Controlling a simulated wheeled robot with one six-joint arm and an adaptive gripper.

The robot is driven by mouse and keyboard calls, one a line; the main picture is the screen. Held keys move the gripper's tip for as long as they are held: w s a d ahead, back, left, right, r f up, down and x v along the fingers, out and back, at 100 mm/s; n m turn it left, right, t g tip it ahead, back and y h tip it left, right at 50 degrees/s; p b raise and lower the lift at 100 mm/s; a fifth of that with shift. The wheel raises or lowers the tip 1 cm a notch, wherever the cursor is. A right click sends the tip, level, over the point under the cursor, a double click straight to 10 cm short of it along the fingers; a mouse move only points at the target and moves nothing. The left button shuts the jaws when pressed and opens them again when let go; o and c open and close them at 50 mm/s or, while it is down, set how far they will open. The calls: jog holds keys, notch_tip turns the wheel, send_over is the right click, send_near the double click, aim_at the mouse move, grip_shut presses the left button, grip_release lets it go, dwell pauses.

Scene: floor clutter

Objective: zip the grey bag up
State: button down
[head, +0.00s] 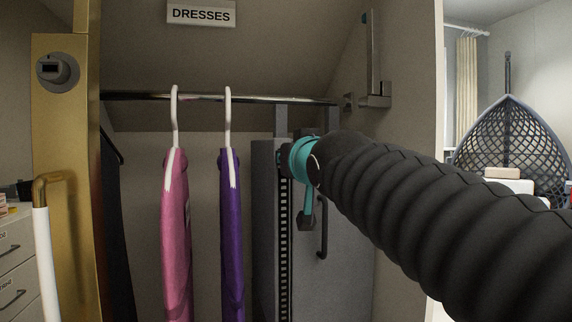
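The grey bag (345,255) hangs from the rail on the right side of the closet. A dark zip track with pale teeth (285,250) runs down its front to the bottom of the picture. A black handle (322,235) is on its right panel. My gripper (287,160) is at the upper part of the bag, in front of the top of the zip track. My black ribbed arm and its teal ring hide most of the gripper. The slider is not clear, and I cannot tell whether the fingers are open or shut or touch the bag.
A pink garment (176,230) and a purple garment (231,230) hang on white hangers left of the bag. The metal rail (150,97) crosses above. A gold door edge (65,200) stands at the left. The closet's right wall (405,100) is close to my arm.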

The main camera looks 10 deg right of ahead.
jog(key=shift+r, duration=0.3)
jog(key=c, duration=1.5)
grip_release()
jog(key=o, duration=0.3)
jog(key=shift+w, duration=0.1)
jog(key=shift+o, duration=0.2)
jog(key=shift+f, duration=0.1)
jog(key=s+d, duration=0.2)
jog(key=s, duration=1)
